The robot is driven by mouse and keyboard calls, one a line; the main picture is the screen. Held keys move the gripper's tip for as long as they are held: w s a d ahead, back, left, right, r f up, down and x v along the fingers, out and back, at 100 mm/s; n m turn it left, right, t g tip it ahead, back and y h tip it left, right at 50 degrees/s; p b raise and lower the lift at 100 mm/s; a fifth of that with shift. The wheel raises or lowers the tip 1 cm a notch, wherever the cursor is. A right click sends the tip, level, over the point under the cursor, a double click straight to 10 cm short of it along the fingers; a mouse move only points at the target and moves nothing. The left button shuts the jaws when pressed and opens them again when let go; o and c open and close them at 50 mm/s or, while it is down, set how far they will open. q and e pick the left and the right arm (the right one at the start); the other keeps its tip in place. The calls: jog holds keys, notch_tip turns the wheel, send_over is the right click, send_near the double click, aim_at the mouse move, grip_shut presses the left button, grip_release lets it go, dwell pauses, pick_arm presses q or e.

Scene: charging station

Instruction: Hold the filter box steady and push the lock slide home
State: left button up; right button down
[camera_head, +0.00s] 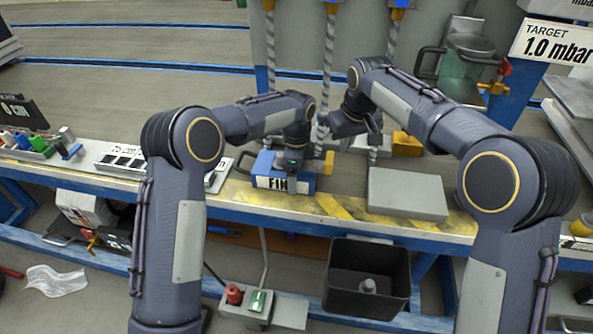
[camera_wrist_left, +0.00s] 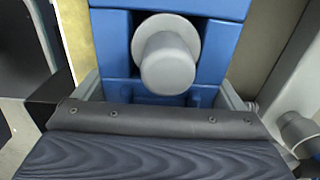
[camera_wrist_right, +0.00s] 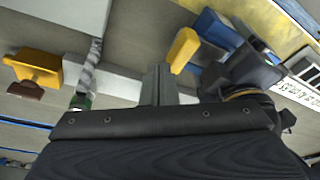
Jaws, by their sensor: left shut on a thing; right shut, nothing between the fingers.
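The blue filter box (camera_head: 268,172) with a white "FIN" label sits on the bench. In the left wrist view its blue body (camera_wrist_left: 112,50) and a grey round knob (camera_wrist_left: 168,62) show between the fingers. My left gripper (camera_wrist_left: 160,95) is shut on the box from above. A yellow piece, apparently the lock slide (camera_head: 328,164), stands at the box's right side; it also shows in the right wrist view (camera_wrist_right: 180,50). My right gripper (camera_wrist_right: 158,85) is shut and empty, its tips pointing near the yellow slide. I cannot tell whether they touch. In the head view its fingertips are hard to make out.
A grey block (camera_head: 408,194) lies on the bench to the right, with a yellow block (camera_head: 406,143) behind it. Braided hoses (camera_head: 329,55) hang behind the grippers. A black bin (camera_head: 366,286) and a switch box (camera_head: 258,302) are below the bench front.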

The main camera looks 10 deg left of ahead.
aim_at(331, 159)
jog(key=shift+s+d+f+x, duration=0.15)
jog(key=shift+s+x, duration=0.1)
jog(key=shift+x, duration=0.9)
jog(key=shift+s+d+x, duration=0.1)
jog(key=shift+s+x, duration=0.1)
jog(key=shift+x, duration=0.9)
jog(key=shift+s+d+f+x, duration=0.15)
jog(key=shift+s+x, duration=0.1)
jog(key=shift+x, duration=0.9)
jog(key=shift+a+r, duration=0.1)
jog(key=shift+a, duration=1.75)
jog(key=shift+d, duration=0.15)
jog(key=shift+d, duration=0.9)
jog(key=w+a+v, duration=0.1)
jog(key=v, duration=0.7)
jog(key=shift+w+r, duration=0.15)
jog(key=shift+w, duration=0.15)
